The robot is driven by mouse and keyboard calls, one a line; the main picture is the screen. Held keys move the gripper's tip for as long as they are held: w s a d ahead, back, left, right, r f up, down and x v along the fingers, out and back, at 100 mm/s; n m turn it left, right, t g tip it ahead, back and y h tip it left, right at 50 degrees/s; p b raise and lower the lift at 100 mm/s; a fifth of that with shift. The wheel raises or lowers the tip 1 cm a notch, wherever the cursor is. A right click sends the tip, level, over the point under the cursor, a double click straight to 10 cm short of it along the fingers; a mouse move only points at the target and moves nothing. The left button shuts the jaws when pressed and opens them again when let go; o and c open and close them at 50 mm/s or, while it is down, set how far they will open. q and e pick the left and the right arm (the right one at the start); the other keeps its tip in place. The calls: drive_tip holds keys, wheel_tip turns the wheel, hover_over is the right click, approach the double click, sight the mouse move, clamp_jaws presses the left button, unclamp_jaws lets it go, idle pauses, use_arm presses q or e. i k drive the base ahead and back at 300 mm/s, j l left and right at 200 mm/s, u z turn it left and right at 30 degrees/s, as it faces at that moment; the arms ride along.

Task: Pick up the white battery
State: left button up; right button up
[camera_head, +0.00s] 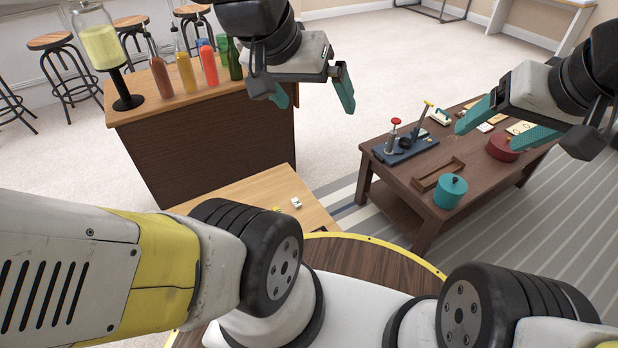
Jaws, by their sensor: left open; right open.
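A small white object (296,203), which looks like the white battery, lies on a light wooden table (262,188) in front of my base. It is too small to make out in detail. A small yellow object (277,209) lies just left of it, partly hidden by my arm. My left gripper (314,95) is open and empty, high above and beyond the light table, beside the bar counter. My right gripper (530,130) is open and empty over the right part of the dark coffee table, well away from the white object.
The bar counter (210,135) at the left holds several bottles and a drink dispenser (100,45). The dark coffee table (408,178) holds a teal pot (450,190), a red pot (503,146), a blue-based device (405,147) and a wooden tray (437,174). Carpet lies open behind.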

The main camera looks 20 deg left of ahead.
sight(296, 203)
drive_tip(key=k, duration=0.6)
drive_tip(key=u, duration=1.6)
drive_tip(key=l+u, duration=0.25)
drive_tip(key=l, duration=0.15)
drive_tip(key=k+l+u, duration=0.1)
drive_tip(key=l+u, duration=0.15)
drive_tip(key=l, duration=0.15)
